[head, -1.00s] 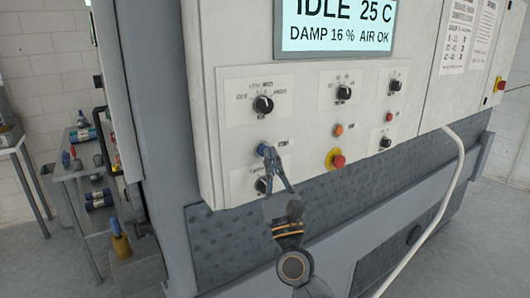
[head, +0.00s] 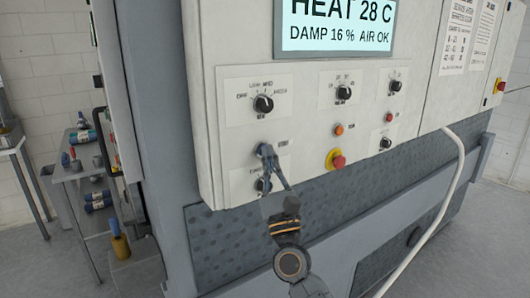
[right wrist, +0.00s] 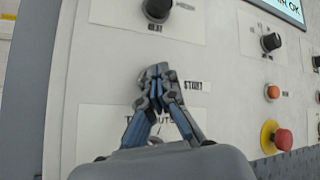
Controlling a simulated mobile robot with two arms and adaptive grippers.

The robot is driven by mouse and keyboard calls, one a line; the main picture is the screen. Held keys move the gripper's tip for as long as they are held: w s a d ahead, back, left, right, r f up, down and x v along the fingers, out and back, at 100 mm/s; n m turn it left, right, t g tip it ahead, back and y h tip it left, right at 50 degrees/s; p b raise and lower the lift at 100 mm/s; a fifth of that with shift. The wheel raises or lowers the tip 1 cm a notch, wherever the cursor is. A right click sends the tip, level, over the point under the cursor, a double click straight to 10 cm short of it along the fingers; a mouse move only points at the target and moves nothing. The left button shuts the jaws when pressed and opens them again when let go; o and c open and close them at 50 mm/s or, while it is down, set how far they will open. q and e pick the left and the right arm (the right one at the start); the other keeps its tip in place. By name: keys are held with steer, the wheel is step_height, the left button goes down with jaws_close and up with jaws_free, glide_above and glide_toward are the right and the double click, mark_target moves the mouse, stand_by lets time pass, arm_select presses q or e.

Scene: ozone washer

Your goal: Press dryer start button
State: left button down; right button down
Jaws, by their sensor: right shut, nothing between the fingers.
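The dryer's control panel (head: 300,130) fills the middle of the head view. Its display (head: 335,26) reads HEAT 28 C, DAMP 16 %, AIR OK. My right gripper (head: 265,151) is shut and empty, with its fingertips at the spot beside the START label. In the right wrist view the fingertips (right wrist: 157,78) sit just left of the START label (right wrist: 197,86). The start button itself is hidden behind the fingertips, so contact cannot be seen directly. My left gripper is not in view.
Black knobs (head: 263,104) sit above the fingertips, and one is partly covered below. An orange button (head: 338,130) and a red stop button on a yellow base (head: 335,160) are to the right. A white hose (head: 447,190) hangs at right. A shelf with bottles (head: 85,170) stands at left.

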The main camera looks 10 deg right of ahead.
steer(key=shift+s, duration=0.15)
steer(key=shift+s+d, duration=0.35)
steer(key=shift+s, duration=0.4)
steer(key=shift+s+d+p, duration=0.25)
steer(key=shift+s+d, duration=0.05)
steer(key=shift+s, duration=0.45)
steer(key=shift+s+d+p, duration=0.25)
steer(key=shift+s+p, duration=0.05)
steer(key=shift+s, duration=0.5)
steer(key=shift+s+d+p, duration=0.25)
steer(key=shift+s+d, duration=0.05)
steer(key=shift+s, duration=0.45)
steer(key=shift+f, duration=0.1)
